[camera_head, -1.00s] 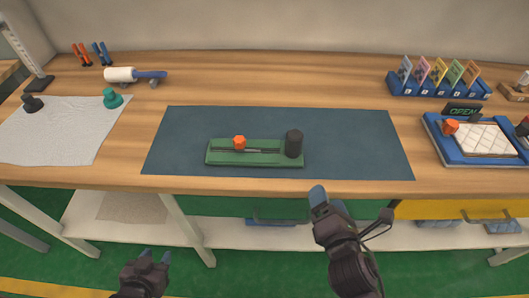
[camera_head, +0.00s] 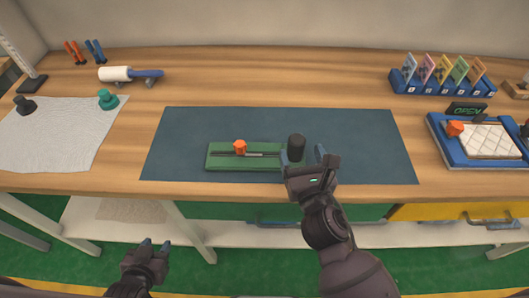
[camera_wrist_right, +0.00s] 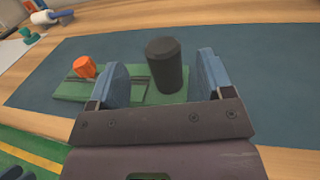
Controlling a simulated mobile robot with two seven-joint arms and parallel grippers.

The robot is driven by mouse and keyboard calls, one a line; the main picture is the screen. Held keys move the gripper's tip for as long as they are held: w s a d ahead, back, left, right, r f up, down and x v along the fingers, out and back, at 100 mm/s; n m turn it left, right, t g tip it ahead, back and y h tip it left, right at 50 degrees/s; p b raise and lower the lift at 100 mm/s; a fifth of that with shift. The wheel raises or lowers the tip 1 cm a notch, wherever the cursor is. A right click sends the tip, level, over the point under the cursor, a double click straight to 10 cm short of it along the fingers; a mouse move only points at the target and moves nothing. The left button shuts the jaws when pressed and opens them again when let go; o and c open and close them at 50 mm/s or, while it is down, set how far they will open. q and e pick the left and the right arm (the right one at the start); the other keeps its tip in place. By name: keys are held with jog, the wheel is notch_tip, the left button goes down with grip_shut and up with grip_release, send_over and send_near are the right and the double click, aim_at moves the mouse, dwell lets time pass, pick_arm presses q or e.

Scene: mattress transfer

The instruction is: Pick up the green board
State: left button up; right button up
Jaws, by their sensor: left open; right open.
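The green board (camera_head: 222,158) lies flat on the dark blue mat (camera_head: 370,145), with an orange knob (camera_head: 240,147) on its left part and a black cylinder (camera_head: 296,147) upright at its right end. My right gripper (camera_head: 303,160) is open at the board's right end. In the right wrist view, the black cylinder (camera_wrist_right: 165,65) stands between and beyond the two blue fingers (camera_wrist_right: 163,80); I cannot tell if they touch anything. The board (camera_wrist_right: 75,90) and orange knob (camera_wrist_right: 85,67) show there too. My left gripper (camera_head: 155,248) is open and empty, in front of the table and below its edge.
A white cloth (camera_head: 55,140) with black and teal knobs lies at left; a white roller (camera_head: 117,73) is behind it. At right are a blue tray (camera_head: 455,160) with a white pad and a blue card rack (camera_head: 440,92). The mat around the board is clear.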

aim_at(295, 134)
jog(key=shift+w+a, duration=0.2)
jog(key=shift+w, duration=0.9)
jog(key=shift+w+a, duration=0.15)
jog(key=shift+w, duration=0.9)
jog(key=shift+w+a, duration=0.2)
jog(key=shift+w, duration=0.9)
jog(key=shift+f, duration=0.1)
grip_shut()
